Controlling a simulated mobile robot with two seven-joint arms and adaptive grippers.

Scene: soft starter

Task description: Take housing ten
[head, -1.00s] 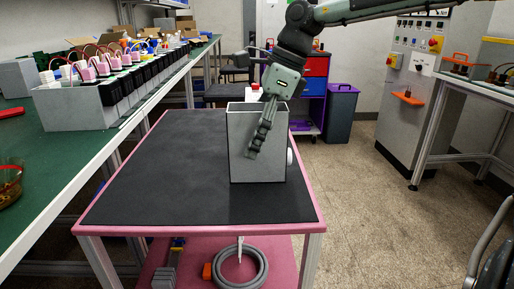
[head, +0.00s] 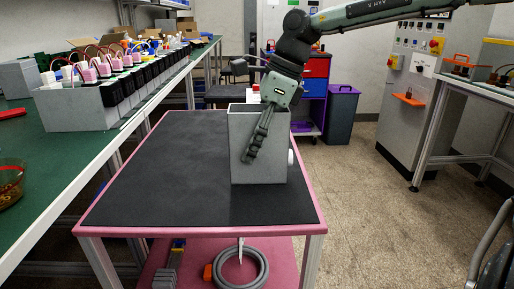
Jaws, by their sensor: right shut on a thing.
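A tall grey box-shaped housing (head: 272,162) with an open top stands upright at the right side of the dark-topped cart (head: 150,190). I cannot read a number on it. My right gripper (head: 257,138) reaches down from above at a tilt and is shut on the housing's near wall. One finger shows on the outside of that wall; the other is hidden behind it. My left gripper is not in view.
The cart's left top is clear. A ring coil (head: 262,268) lies on its pink lower shelf. A control cabinet (head: 395,100) stands at right.

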